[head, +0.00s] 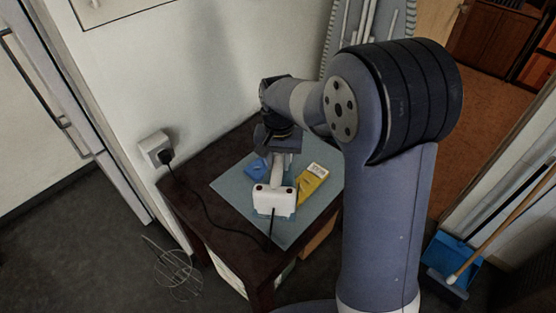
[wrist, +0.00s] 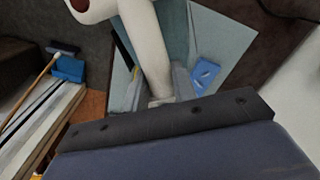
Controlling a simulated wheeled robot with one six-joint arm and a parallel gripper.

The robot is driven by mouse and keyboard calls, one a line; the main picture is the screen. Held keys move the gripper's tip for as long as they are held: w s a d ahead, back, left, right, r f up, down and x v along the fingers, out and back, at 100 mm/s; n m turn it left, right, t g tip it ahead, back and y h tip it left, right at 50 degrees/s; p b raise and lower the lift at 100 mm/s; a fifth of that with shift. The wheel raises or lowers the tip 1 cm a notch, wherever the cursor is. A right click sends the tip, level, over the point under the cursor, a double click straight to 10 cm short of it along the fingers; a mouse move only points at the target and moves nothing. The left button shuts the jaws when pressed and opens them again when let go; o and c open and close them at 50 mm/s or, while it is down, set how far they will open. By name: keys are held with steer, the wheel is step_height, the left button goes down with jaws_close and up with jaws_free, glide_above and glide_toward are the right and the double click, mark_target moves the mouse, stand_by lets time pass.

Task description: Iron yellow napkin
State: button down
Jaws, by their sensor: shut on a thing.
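The yellow napkin (head: 309,187) lies on a pale blue-green mat (head: 233,182) on the dark table, with a whitish patch at its far end. A white iron-like tool (head: 274,200) with a long pale handle is left of the napkin. My gripper (head: 281,148) is above the mat, shut on the handle's upper end. In the wrist view, the handle (wrist: 148,45) runs up from between my gripper's fingers (wrist: 160,92). Only a yellow sliver shows beside the left finger there. The tool's underside is hidden, so I cannot tell whether it touches the mat.
A blue folded item (head: 256,169) lies on the mat to the left; it also shows in the wrist view (wrist: 205,73). A black cord (head: 203,211) runs across the table to a wall socket (head: 156,149). A blue dustpan (head: 452,258) is on the floor at right.

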steer(key=m, duration=0.4)
steer(key=r+m+p, duration=0.1)
steer(key=m, duration=0.1)
steer(key=shift+w+d+m, duration=0.25)
steer(key=shift+w+m, duration=0.05)
steer(key=shift+f+b, duration=1.9)
steer(key=shift+f, duration=0.6)
steer(key=shift+r, duration=0.1)
